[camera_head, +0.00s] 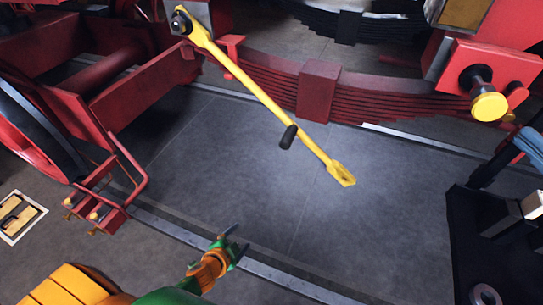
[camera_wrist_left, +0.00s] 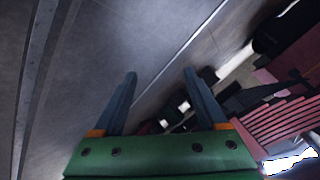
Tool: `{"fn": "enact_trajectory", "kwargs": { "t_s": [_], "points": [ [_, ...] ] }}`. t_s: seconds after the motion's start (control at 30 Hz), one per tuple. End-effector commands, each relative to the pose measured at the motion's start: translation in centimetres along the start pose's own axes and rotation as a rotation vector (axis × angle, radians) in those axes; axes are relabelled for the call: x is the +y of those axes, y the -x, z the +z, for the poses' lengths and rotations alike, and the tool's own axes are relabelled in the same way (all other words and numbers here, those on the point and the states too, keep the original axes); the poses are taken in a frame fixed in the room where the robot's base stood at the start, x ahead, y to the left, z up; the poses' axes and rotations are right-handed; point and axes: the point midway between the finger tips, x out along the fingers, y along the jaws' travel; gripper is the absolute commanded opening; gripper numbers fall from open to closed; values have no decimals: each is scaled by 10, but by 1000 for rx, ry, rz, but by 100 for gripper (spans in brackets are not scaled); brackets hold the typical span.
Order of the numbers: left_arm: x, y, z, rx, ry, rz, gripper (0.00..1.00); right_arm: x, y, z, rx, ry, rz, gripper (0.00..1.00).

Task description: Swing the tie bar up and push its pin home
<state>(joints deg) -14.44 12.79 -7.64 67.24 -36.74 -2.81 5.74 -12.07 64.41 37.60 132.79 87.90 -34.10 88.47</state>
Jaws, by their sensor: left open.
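The yellow tie bar (camera_head: 262,95) slants down from a dark pivot bolt at the upper left to a free flattened, slotted end (camera_head: 342,175) over the grey floor. A black handle (camera_head: 288,137) sticks out from its lower half. A pin with a yellow knob (camera_head: 488,106) sits in a red bracket (camera_head: 462,62) at the upper right; how deep it sits I cannot tell. My left gripper (camera_head: 236,239) is open and empty, below and left of the bar's free end and apart from it. Its spread fingers show in the left wrist view (camera_wrist_left: 160,80). My right gripper is not in view.
A red leaf spring (camera_head: 390,98) runs behind the bar. A red frame (camera_head: 150,85) and wheel (camera_head: 30,140) stand at the left. A black stand (camera_head: 475,225) and a blue part (camera_head: 530,143) are at the right. The floor below the bar is clear, crossed by a metal rail (camera_head: 290,284).

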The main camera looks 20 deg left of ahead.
Motion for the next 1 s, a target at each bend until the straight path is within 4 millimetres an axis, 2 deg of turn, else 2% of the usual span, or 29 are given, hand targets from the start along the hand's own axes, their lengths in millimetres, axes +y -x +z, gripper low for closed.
{"fn": "enact_trajectory", "kwargs": {
  "t_s": [0.03, 0.1, 0.2, 0.3, 0.4, 0.5, 0.6, 1.0],
  "points": [
    [-30, 0, -29, 85, -86, -65, 75, 0, 0, 0, 0, 0, 0, 0],
    [-69, 6, -72, 202, -225, -158, 75, 0, 0, 0, 0, 0, 0, 0],
    [-114, 27, -131, 347, -429, -291, 75, 0, 0, 0, 0, 0, 0, 0],
    [-144, 53, -178, 452, -611, -408, 75, 0, 0, 0, 0, 0, 0, 0],
    [-160, 75, -210, 514, -745, -493, 75, 0, 0, 0, 0, 0, 0, 0],
    [-167, 88, -226, 544, -818, -539, 75, 0, 0, 0, 0, 0, 0, 0],
    [-170, 88, -233, 551, -840, -554, 75, 0, 0, 0, 0, 0, 0, 0],
    [-185, 42, -272, 548, -835, -552, 75, 0, 0, 0, 0, 0, 0, 0]
  ]
}}
